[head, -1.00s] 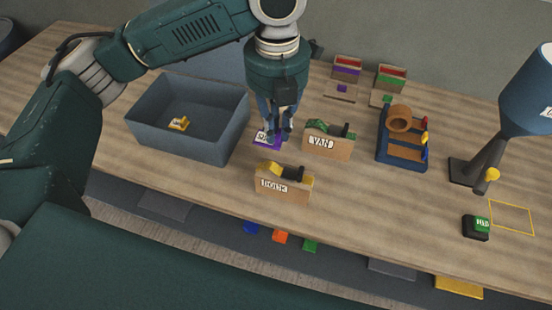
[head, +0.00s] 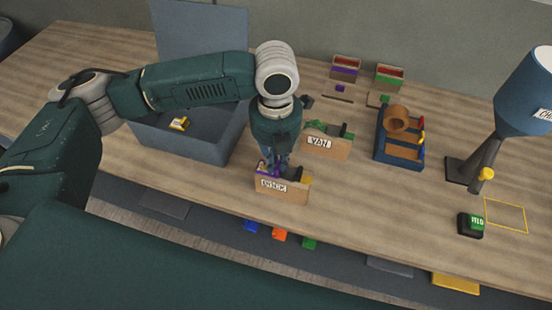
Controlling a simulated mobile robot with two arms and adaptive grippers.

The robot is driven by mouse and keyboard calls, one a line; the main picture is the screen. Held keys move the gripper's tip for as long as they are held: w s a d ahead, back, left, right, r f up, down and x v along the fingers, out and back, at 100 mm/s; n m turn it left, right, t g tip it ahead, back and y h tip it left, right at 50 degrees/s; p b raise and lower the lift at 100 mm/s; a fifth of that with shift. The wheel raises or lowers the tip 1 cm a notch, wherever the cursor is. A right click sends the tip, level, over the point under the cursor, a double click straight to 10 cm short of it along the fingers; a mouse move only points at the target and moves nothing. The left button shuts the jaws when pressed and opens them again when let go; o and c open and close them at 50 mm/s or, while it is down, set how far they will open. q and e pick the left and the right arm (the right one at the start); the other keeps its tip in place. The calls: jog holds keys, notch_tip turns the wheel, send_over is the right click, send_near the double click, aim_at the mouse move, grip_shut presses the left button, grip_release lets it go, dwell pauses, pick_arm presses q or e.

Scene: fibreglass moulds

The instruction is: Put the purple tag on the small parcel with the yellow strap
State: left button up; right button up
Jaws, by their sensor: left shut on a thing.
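The small parcel (head: 295,194) is a brown box with a white label on its front. A yellow strap (head: 305,180) and a dark piece show on its top. My left gripper (head: 273,168) is shut on the purple tag (head: 262,169), which shows at the left end of the parcel's top. The fingers partly hide the tag and the strap. I cannot tell whether the tag touches the parcel. My right gripper is not in view.
A parcel with a green strap (head: 325,146) stands close behind. A blue-grey bin (head: 215,152) with a yellow item (head: 180,123) is at the left. A blue rack (head: 400,160) and a lamp (head: 524,95) stand to the right. The table's front edge is near.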

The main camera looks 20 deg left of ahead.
pick_arm(q)
jog(key=shift+f, duration=0.1)
jog(key=o, duration=0.8)
jog(key=shift+r, duration=0.55)
notch_tip(320, 180, up, 11)
jog(key=shift+r+b, duration=0.1)
jog(key=shift+b, duration=1.1)
jog(key=shift+s, duration=0.1)
